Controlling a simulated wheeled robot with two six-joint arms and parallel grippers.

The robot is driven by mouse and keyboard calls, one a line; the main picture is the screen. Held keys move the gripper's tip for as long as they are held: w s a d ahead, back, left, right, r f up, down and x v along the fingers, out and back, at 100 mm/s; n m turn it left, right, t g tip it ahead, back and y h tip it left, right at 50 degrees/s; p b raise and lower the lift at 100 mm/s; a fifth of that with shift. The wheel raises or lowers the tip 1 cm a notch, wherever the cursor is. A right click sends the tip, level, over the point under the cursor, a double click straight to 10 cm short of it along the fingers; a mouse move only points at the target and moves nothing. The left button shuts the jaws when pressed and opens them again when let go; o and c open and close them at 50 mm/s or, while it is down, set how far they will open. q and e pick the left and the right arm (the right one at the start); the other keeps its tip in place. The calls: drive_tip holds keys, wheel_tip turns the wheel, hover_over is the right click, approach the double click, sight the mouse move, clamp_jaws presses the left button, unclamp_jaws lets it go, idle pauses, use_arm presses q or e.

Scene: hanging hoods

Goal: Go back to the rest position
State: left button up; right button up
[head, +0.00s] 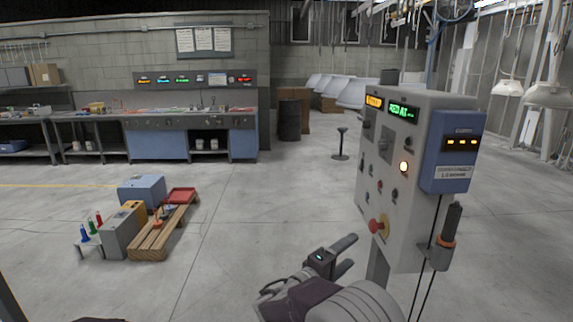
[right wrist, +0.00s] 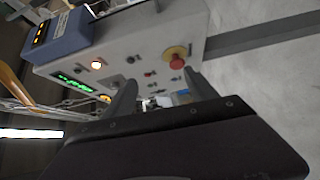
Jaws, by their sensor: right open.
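My right gripper (head: 346,256) is in the lower middle of the head view, in front of the grey control panel (head: 398,225). It is open, with a gap between its two fingers and nothing between them. In the right wrist view its fingers (right wrist: 155,95) show against the panel face (right wrist: 150,50). The red emergency button (head: 378,226) on a yellow base is just right of the fingers; it also shows in the right wrist view (right wrist: 176,58). I cannot tell how far the fingertips are from the panel. My left gripper is not in view.
A blue box (head: 452,150) and a holder with a dark handle (head: 440,245) are on the panel's right side. Boxes and a wooden pallet (head: 160,230) stand on the floor at left. A workbench (head: 185,140) lines the back wall.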

drive_tip(key=d+r+m+g+h+p, duration=0.1)
drive_tip(key=d+r+m+g, duration=0.15)
drive_tip(key=d, duration=0.45)
drive_tip(key=s+d+f+m+g+y+p, duration=0.1)
drive_tip(key=s+d+m+g+y+p, duration=0.25)
drive_tip(key=s+d+g+p, duration=0.65)
drive_tip(key=s+a+f+m+y+b, duration=0.1)
drive_tip(key=s+f+y, duration=0.25)
drive_tip(key=s, duration=0.45)
drive_tip(key=s+a+f+m+y+b, duration=0.15)
drive_tip(key=s+f, duration=0.25)
drive_tip(key=s, duration=0.4)
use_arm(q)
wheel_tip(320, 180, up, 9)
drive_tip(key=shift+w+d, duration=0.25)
use_arm(e)
drive_tip(key=a+f+t+y, duration=0.1)
drive_tip(key=a+f+y, duration=0.4)
drive_tip(key=a, duration=0.6)
drive_tip(key=shift+w+a+y, duration=0.25)
drive_tip(key=shift+y, duration=0.4)
drive_tip(key=shift+n+t, duration=0.25)
